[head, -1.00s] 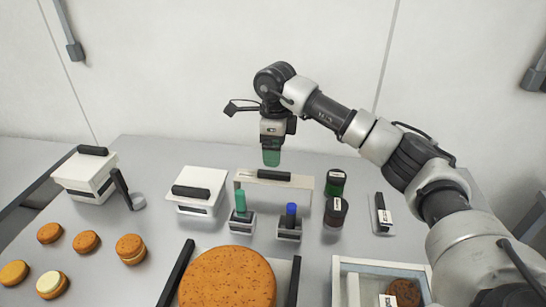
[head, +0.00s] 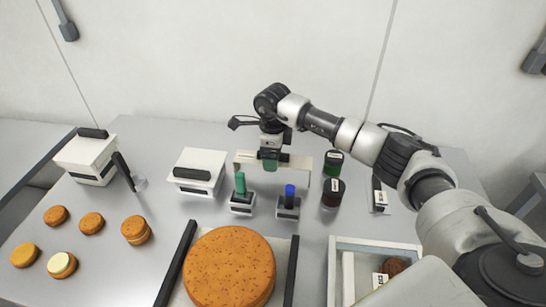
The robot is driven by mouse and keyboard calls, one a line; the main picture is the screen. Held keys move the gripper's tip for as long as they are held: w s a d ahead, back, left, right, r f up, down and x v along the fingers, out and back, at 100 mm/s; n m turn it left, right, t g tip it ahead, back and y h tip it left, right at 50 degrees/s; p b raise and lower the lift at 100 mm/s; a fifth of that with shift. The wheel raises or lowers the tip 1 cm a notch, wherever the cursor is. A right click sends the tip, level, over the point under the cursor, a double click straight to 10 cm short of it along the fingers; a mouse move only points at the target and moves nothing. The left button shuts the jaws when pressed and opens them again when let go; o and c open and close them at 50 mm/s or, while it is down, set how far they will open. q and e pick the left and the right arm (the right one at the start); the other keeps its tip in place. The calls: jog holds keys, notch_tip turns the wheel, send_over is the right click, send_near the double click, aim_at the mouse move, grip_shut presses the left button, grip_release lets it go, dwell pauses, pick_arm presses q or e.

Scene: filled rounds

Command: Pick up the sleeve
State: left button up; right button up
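The thing that best fits the sleeve is a white, arch-like upright piece (head: 303,167) with a black bar handle along its top, at the middle back of the table; I cannot be sure of the name. My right gripper (head: 270,164), with green fingertips, is lowered over this handle and covers its middle. The fingertips overlap each other from here, so their gap and any contact with the handle are hidden. My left gripper is not in view.
White boxes with black handles (head: 197,162) stand at the left. Green (head: 240,186) and blue (head: 289,193) capped items in holders are in front. Jars (head: 332,192) stand right. A large brown round (head: 230,268) and a white-rimmed tray (head: 375,243) lie nearer.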

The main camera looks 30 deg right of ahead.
jog(key=shift+f, duration=0.2)
jog(key=c, duration=1)
